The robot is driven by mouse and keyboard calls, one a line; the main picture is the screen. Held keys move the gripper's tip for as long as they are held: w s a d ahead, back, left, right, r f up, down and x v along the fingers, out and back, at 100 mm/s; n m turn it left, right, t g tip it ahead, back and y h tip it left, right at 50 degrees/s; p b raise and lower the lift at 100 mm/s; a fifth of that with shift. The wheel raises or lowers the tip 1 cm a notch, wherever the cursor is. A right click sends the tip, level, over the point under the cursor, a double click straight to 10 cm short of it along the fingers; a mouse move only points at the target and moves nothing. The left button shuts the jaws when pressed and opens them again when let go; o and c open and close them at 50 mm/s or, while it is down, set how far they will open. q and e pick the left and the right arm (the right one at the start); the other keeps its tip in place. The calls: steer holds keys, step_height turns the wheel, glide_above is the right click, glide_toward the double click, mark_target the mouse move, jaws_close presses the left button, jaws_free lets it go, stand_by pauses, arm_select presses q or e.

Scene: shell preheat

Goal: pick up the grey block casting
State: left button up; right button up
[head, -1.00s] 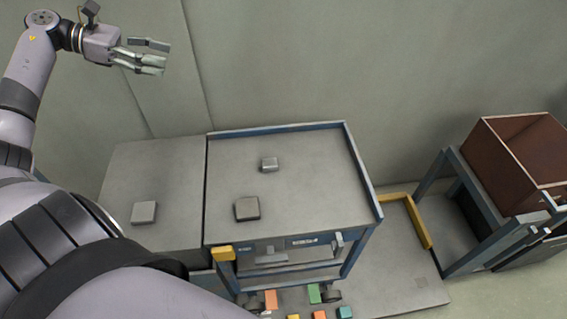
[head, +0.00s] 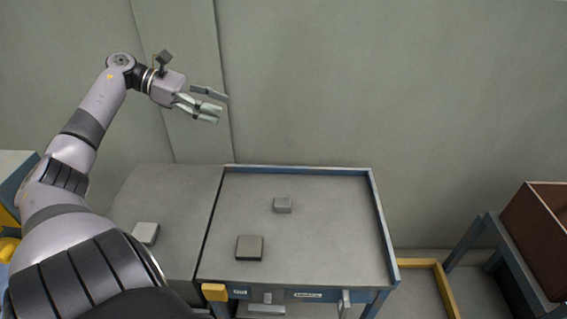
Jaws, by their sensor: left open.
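Three grey blocks are in view, and I cannot tell for sure which is the grey block casting. A small grey block (head: 282,205) lies toward the back of the blue-rimmed table (head: 330,250). A darker, flat, square block (head: 249,248) lies nearer its front left. A lighter grey block (head: 146,233) lies on the adjoining grey surface to the left, close beside my left arm in the picture. My left gripper (head: 216,105) is open and empty, with its fingers pointing right, well above and away from the blocks. My right gripper is not in view.
The table has a raised blue rim (head: 381,230) at the back and right. A yellow piece (head: 215,292) sits at its front left corner. A brown open box (head: 545,225) stands on a blue frame at right. The table's right half is clear.

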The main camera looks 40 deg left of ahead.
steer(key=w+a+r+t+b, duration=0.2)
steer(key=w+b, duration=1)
steer(key=b, duration=0.2)
arm_select(q)
step_height(320, 180, down, 26)
steer(key=b, duration=1.1)
steer(key=shift+f, duration=0.35)
steer(key=shift+w+d+f+b, duration=0.15)
steer(key=shift+d+b, duration=0.05)
steer(key=shift+b, duration=0.15)
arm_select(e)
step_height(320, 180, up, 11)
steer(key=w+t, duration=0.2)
arm_select(q)
steer(key=b, duration=0.2)
glide_toward(286, 202)
steer(key=x, duration=0.2)
steer(key=shift+w+d+f, duration=0.15)
steer(key=shift+w+f, duration=0.05)
steer(key=shift+f, duration=0.15)
steer(key=shift+r+x, duration=0.2)
steer(key=shift+x, duration=2.9)
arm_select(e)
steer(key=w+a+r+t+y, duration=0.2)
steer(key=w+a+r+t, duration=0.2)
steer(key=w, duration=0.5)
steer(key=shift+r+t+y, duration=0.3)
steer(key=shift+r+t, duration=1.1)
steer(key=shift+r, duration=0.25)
